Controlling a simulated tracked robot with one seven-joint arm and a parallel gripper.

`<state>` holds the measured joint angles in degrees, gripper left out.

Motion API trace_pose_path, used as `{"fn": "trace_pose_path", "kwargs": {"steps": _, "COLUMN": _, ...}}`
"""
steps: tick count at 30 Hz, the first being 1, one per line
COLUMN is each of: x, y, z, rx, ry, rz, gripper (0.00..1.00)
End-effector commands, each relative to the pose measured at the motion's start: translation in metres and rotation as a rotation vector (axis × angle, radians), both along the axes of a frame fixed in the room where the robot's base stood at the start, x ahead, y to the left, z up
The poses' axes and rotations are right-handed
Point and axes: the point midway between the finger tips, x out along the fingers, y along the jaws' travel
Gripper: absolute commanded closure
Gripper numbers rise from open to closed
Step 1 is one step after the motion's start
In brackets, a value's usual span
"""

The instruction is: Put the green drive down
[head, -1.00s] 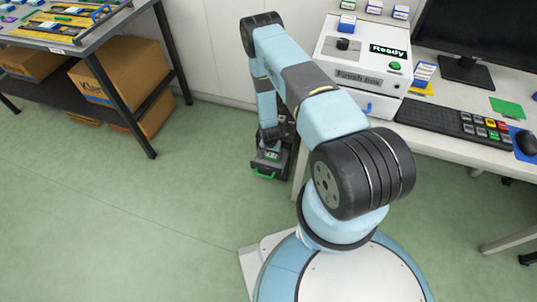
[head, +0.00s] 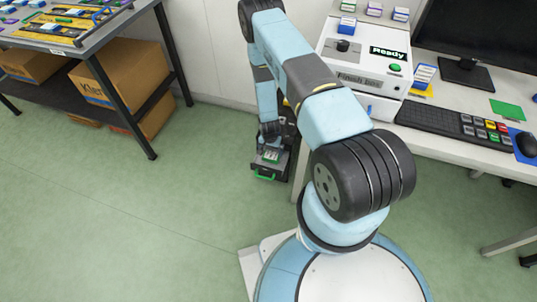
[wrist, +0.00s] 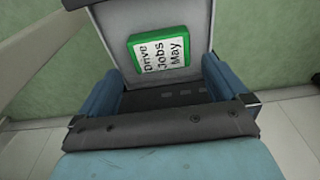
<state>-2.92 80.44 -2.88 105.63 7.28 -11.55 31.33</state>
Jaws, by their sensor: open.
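The green drive (wrist: 160,50) lies flat on a grey surface in the wrist view, its white label reading "Drive Jobs May" facing up.
A white box with a "Ready" sign (head: 388,52) stands on the desk, beside a keyboard (head: 440,122) and monitor. A dark workbench (head: 100,30) with cardboard boxes (head: 118,88) on its shelf is at left. The green floor (head: 120,220) between is clear.

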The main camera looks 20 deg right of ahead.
Motion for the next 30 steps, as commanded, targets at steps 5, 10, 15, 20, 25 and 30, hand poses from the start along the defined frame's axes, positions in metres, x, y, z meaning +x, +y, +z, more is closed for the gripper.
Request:
{"fn": "trace_pose_path", "kwargs": {"steps": 5, "x": -0.002, "y": 0.002, "z": 0.03, "rx": 0.0, "ry": -0.001, "rz": -0.001, "gripper": 0.0}}
{"fn": "trace_pose_path", "kwargs": {"steps": 10, "x": -0.005, "y": 0.004, "z": 0.051, "rx": 0.0, "ry": -0.001, "rz": -0.001, "gripper": 0.0}}
{"fn": "trace_pose_path", "kwargs": {"steps": 15, "x": -0.006, "y": 0.004, "z": 0.061, "rx": 0.0, "ry": 0.0, "rz": 0.0, "gripper": 0.0}}
{"fn": "trace_pose_path", "kwargs": {"steps": 20, "x": -0.006, "y": 0.004, "z": 0.064, "rx": 0.0, "ry": 0.0, "rz": 0.0, "gripper": 0.0}}
{"fn": "trace_pose_path", "kwargs": {"steps": 25, "x": 0.002, "y": 0.005, "z": 0.079, "rx": 0.003, "ry": -0.007, "rz": 0.006, "gripper": 0.0}}
{"fn": "trace_pose_path", "kwargs": {"steps": 30, "x": 0.027, "y": 0.009, "z": 0.133, "rx": 0.015, "ry": -0.031, "rz": 0.034, "gripper": 0.0}}
